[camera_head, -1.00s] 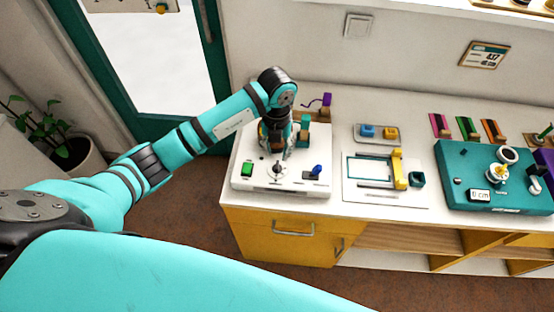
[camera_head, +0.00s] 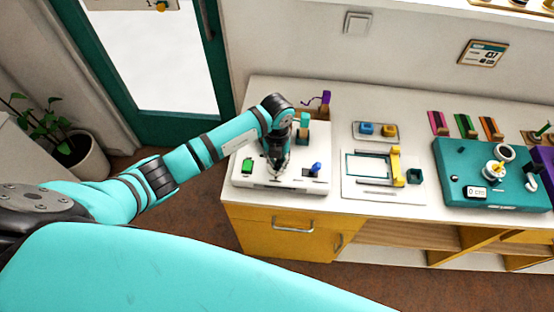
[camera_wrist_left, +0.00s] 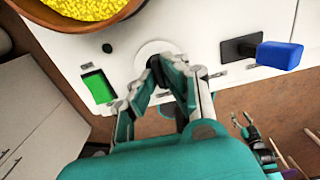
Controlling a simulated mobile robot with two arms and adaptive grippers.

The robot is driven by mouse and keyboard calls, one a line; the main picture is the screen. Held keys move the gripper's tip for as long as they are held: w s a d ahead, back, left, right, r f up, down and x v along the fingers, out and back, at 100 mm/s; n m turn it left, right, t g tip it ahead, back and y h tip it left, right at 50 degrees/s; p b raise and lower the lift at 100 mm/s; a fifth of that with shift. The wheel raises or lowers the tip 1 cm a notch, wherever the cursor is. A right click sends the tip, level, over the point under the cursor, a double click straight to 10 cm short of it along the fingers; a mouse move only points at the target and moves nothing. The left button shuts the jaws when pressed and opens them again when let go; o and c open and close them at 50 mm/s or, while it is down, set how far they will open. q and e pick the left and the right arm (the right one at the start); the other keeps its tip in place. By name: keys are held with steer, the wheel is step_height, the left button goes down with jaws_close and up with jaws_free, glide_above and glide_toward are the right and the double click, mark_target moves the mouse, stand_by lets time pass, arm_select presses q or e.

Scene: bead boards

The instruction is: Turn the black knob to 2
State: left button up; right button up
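The white panel (camera_head: 245,180) lies on the counter's left end. My left gripper (camera_head: 277,172) points down at its middle and hides the knob in the head view. In the left wrist view, the black knob (camera_wrist_left: 156,66) stands on a round white dial (camera_wrist_left: 150,48). My left fingertips (camera_wrist_left: 157,80) are at the knob, one on each side. Whether they press on it is unclear. The dial marks cannot be read. My right gripper (camera_wrist_left: 243,122) shows small at the lower right of the left wrist view, with its fingertips apart.
On the panel are a green switch (camera_wrist_left: 99,87) left of the knob and a blue-handled lever (camera_wrist_left: 279,54) to its right. A bowl of yellow beads (camera_wrist_left: 90,8) stands behind. A frame board (camera_head: 375,185) and a teal box (camera_head: 450,190) lie farther right.

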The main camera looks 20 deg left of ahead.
arm_select(q)
jaws_close()
steer(key=shift+a+f+m+b, duration=0.1)
steer(key=shift+f+m+b, duration=0.05)
steer(key=shift+m+b, duration=0.95)
steer(key=m+b, duration=0.3)
steer(key=shift+w, duration=0.1)
steer(key=m+b, duration=0.2)
steer(key=m, duration=0.1)
steer(key=shift+b, duration=0.4)
steer(key=shift+a+m+b, duration=0.1)
steer(key=shift+m+b, duration=0.5)
steer(key=shift+m, duration=0.2)
steer(key=shift+r, duration=0.25)
steer(key=o, duration=0.6)
jaws_free()
steer(key=shift+f, duration=0.1)
